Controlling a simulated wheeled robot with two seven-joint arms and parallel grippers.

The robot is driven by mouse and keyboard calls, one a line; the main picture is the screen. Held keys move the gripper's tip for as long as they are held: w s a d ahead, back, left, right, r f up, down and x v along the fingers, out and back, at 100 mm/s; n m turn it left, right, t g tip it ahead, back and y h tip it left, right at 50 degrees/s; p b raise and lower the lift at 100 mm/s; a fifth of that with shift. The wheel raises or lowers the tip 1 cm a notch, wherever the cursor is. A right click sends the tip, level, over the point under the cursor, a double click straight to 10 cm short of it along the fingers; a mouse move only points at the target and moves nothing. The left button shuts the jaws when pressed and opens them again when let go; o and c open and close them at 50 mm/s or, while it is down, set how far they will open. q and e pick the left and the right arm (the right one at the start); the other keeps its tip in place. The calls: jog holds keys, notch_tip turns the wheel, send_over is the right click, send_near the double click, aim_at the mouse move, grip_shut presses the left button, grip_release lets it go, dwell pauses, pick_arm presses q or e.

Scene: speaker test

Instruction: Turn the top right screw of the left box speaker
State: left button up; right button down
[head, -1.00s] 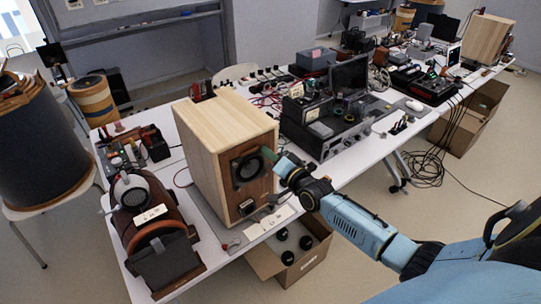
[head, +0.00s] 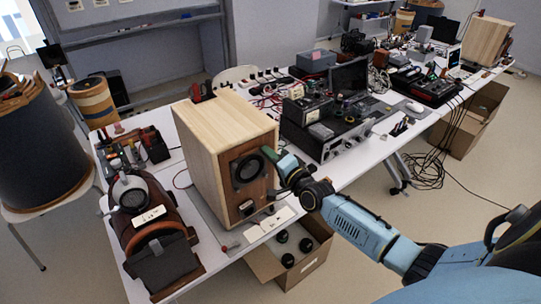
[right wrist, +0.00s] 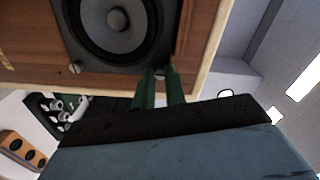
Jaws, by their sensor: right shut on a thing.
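The left box speaker (head: 222,150) is a pale wooden box with a brown front panel and a round dark driver (head: 247,170). It stands upright on the near table. My right gripper (head: 266,153) reaches in from the right to the upper right corner of the driver. In the right wrist view its green fingers (right wrist: 159,76) are shut on a small screw (right wrist: 159,71) at the driver frame's corner. The fingers hide this screw in the head view. Another screw (right wrist: 75,67) shows at a neighbouring corner, apart from the fingers. My left gripper is not in view.
Black electronics (head: 335,135) stand right of the speaker. A brown device with headphones (head: 132,190) is at its left. An open cardboard box (head: 262,268) with dark round items sits on the floor below the table. White cards (head: 282,214) lie by the speaker's foot.

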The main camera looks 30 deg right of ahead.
jog(key=c, duration=1.7)
grip_release()
jog(key=shift+s, duration=0.1)
jog(key=s, duration=0.8)
jog(key=s+d, duration=0.1)
jog(key=s, duration=0.4)
jog(key=shift+s, duration=0.1)
